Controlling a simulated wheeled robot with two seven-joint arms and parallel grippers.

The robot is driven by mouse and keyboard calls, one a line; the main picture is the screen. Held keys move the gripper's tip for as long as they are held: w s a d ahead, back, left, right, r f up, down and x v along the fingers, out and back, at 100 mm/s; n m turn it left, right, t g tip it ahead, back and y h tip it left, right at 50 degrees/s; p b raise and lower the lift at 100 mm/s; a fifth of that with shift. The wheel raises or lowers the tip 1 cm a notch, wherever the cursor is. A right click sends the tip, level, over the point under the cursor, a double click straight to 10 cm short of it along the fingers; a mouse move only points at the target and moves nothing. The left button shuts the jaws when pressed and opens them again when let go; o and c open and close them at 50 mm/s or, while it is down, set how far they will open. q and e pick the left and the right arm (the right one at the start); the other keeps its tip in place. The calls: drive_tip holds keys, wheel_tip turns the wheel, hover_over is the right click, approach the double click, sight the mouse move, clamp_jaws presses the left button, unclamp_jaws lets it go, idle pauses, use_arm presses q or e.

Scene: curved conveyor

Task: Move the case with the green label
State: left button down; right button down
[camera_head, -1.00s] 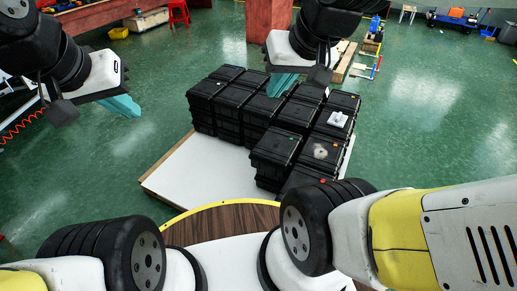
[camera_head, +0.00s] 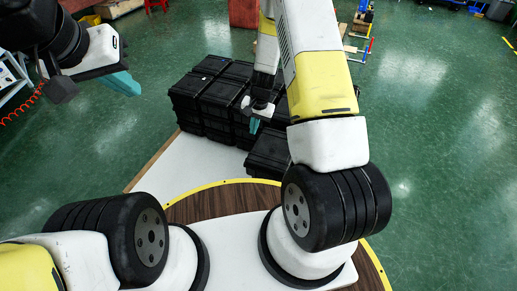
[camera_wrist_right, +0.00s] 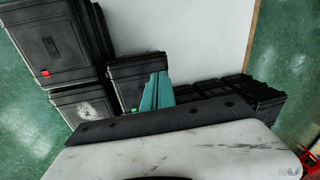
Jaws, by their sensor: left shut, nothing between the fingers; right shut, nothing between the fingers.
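The right wrist view shows a black case (camera_wrist_right: 138,68) with a small green label on its edge. It stands among other black cases. My right gripper (camera_wrist_right: 158,88) has its teal fingers shut and empty, overlapping this case in that view; I cannot tell whether they touch it. In the head view my right gripper (camera_head: 254,125) hangs over the stack of black cases (camera_head: 200,92), and I cannot pick out the green label there. My arm hides part of the stack. My left gripper (camera_head: 122,82) is shut and empty, out to the left above the floor.
Another black case with a red label (camera_wrist_right: 55,38) and one with a pale patch (camera_wrist_right: 85,103) are close by in the right wrist view. The stack stands on a white-topped platform (camera_head: 178,165), whose left part is bare. Green floor surrounds it.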

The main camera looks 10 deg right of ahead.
sight(270, 161)
drive_tip(key=shift+m+g+h, duration=0.6)
drive_tip(key=shift+g+h, duration=0.1)
drive_tip(key=d+f, duration=0.1)
drive_tip(key=f, duration=0.8)
drive_tip(key=s+d+f, duration=0.1)
drive_tip(key=f, duration=0.9)
drive_tip(key=s+d+f, duration=0.1)
drive_tip(key=d+f, duration=0.1)
drive_tip(key=f, duration=0.7)
drive_tip(key=shift+s+d+f, duration=0.1)
drive_tip(key=shift+s+f, duration=0.15)
drive_tip(key=shift+w+d, duration=0.2)
drive_tip(key=shift+w, duration=0.15)
drive_tip(key=w+d, duration=0.2)
drive_tip(key=w, duration=0.1)
drive_tip(key=w+d, duration=0.1)
drive_tip(key=w, duration=0.1)
drive_tip(key=shift+w+d, duration=0.25)
drive_tip(key=shift+d, duration=0.15)
drive_tip(key=shift+s+a, duration=0.1)
drive_tip(key=shift+s, duration=0.05)
